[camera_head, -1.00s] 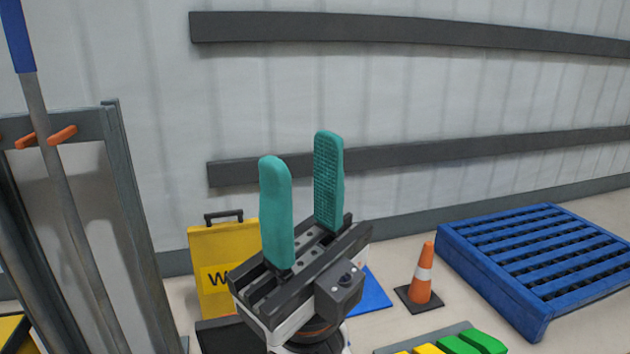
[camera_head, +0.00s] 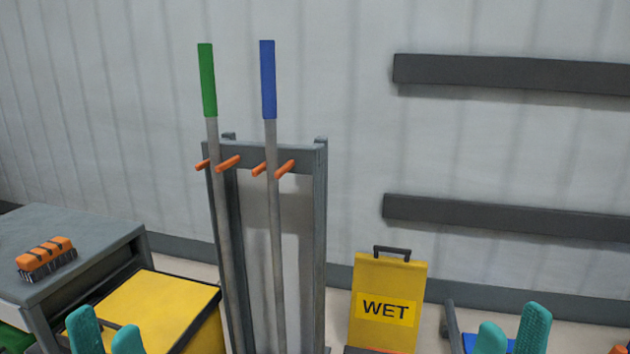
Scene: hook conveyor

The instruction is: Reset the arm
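My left gripper (camera_head: 105,335) shows at the bottom left, only its two teal fingertips in view. The fingers stand apart with nothing seen between them, in front of the yellow surface. My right gripper (camera_head: 514,335) shows at the bottom right, again only its teal fingers, apart and with nothing seen between them. The rest of both arms is below the picture. Two poles, one with a green handle (camera_head: 207,80) and one with a blue handle (camera_head: 268,80), stand upright in the grey rack (camera_head: 317,200), between orange pegs. Neither gripper touches them.
A grey table (camera_head: 70,230) at left bears an orange brush (camera_head: 46,255). A yellow panel (camera_head: 150,305) lies beside it. A yellow WET sign (camera_head: 387,285) stands right of the rack. Dark rails (camera_head: 510,73) run along the wall. Part of something blue (camera_head: 470,343) shows by my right gripper.

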